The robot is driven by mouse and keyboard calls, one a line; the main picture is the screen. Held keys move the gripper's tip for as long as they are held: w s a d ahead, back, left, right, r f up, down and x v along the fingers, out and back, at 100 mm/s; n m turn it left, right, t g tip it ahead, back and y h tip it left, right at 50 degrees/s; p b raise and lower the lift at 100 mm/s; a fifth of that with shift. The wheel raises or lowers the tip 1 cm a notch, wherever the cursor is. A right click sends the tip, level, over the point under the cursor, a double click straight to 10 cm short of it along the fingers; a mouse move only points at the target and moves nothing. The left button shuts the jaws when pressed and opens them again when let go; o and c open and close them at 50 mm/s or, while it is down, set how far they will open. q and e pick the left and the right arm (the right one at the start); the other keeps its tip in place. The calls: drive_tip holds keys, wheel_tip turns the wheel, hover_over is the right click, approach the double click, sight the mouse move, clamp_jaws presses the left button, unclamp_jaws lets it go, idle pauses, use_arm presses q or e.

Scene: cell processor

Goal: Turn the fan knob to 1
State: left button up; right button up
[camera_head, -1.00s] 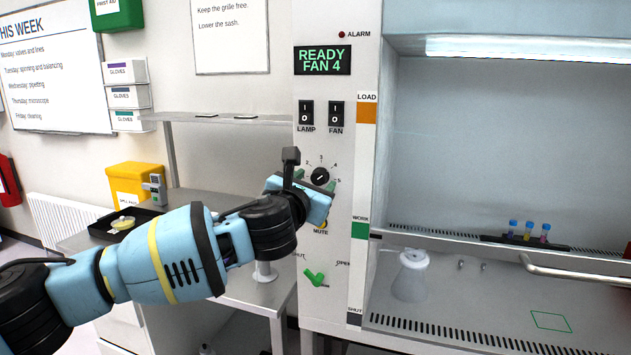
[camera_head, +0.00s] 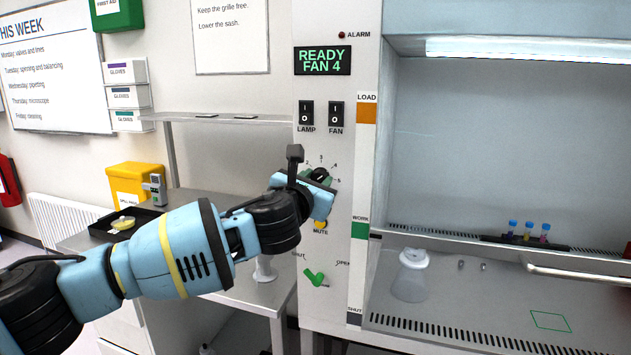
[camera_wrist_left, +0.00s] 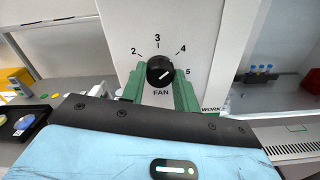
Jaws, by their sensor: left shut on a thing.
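The black fan knob (camera_head: 321,173) is on the white front panel of the cabinet, below the lamp and fan switches. In the left wrist view the knob (camera_wrist_left: 160,72) shows a white mark slanting up to the right, with printed numbers 2 to 5 visible around it. The number 1 is hidden, probably behind a finger. The display (camera_head: 322,60) reads READY FAN 4. My left gripper (camera_wrist_left: 160,80) has its green fingers on either side of the knob, shut on it. In the head view its body partly covers the knob's lower left. My right gripper is not in view.
The yellow MUTE button (camera_head: 320,224) and green sash handle (camera_head: 315,278) sit below the knob. The fan switch (camera_head: 336,113) and lamp switch (camera_head: 306,113) are above. A side bench (camera_head: 235,285) stands to the left. The cabinet opening holds a bottle (camera_head: 410,275).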

use_arm(q)
drive_tip(key=shift+f+n, duration=0.1)
drive_tip(key=shift+n, duration=0.2)
drive_tip(key=n, duration=0.2)
drive_tip(key=shift+n, duration=0.3)
drive_tip(key=n, duration=0.4)
drive_tip(key=shift+n, duration=0.3)
drive_tip(key=n, duration=0.7)
drive_tip(key=shift+a+f, duration=0.1)
drive_tip(key=n, duration=0.7)
drive_tip(key=shift+n, duration=0.3)
drive_tip(key=shift+f+n, duration=0.1)
drive_tip(key=shift+n, duration=3.6)
